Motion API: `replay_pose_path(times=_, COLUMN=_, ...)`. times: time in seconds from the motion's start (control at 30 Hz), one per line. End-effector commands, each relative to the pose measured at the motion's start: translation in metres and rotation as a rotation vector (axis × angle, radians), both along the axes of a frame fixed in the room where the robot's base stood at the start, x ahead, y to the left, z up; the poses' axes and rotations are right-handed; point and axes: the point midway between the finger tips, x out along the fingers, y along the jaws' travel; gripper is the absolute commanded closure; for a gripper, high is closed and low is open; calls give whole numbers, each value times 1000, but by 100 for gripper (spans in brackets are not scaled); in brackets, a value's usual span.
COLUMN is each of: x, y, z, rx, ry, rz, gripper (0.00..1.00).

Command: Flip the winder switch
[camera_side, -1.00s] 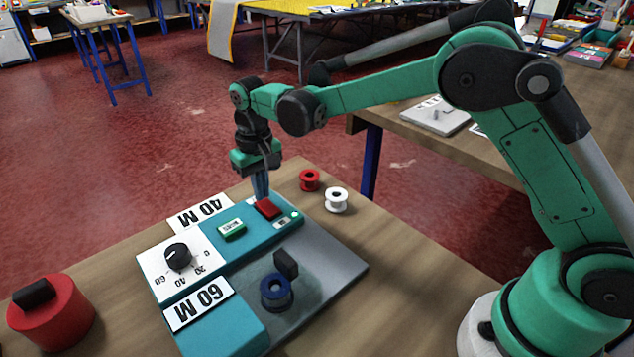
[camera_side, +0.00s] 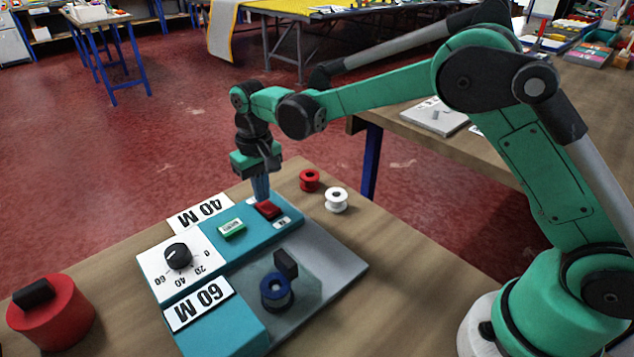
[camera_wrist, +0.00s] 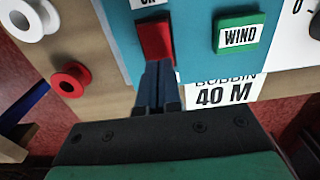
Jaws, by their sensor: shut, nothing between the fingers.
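The red rocker switch (camera_side: 268,209) sits on the teal winder panel (camera_side: 292,229); it also shows in the wrist view (camera_wrist: 154,40). My gripper (camera_side: 262,197) is shut and empty, pointing down at the switch's far edge. In the wrist view my gripper's dark blue fingertips (camera_wrist: 158,65) overlap the near end of the switch. I cannot tell whether they touch it. A small white label (camera_side: 281,223) lies beside the switch; no green light shows beside it.
A green WIND button (camera_wrist: 238,34) and a black dial (camera_side: 177,256) share the panel. A red spool (camera_side: 309,180) and a white spool (camera_side: 336,200) stand nearby. A blue bobbin (camera_side: 277,291) sits on the grey plate. A red cylinder (camera_side: 52,314) stands front left.

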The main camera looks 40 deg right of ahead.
Motion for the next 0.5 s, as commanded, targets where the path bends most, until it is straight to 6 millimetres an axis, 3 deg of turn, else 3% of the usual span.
replay_pose_path(times=0.5, x=0, y=0, z=47, rx=0, ry=0, rz=0, gripper=100)
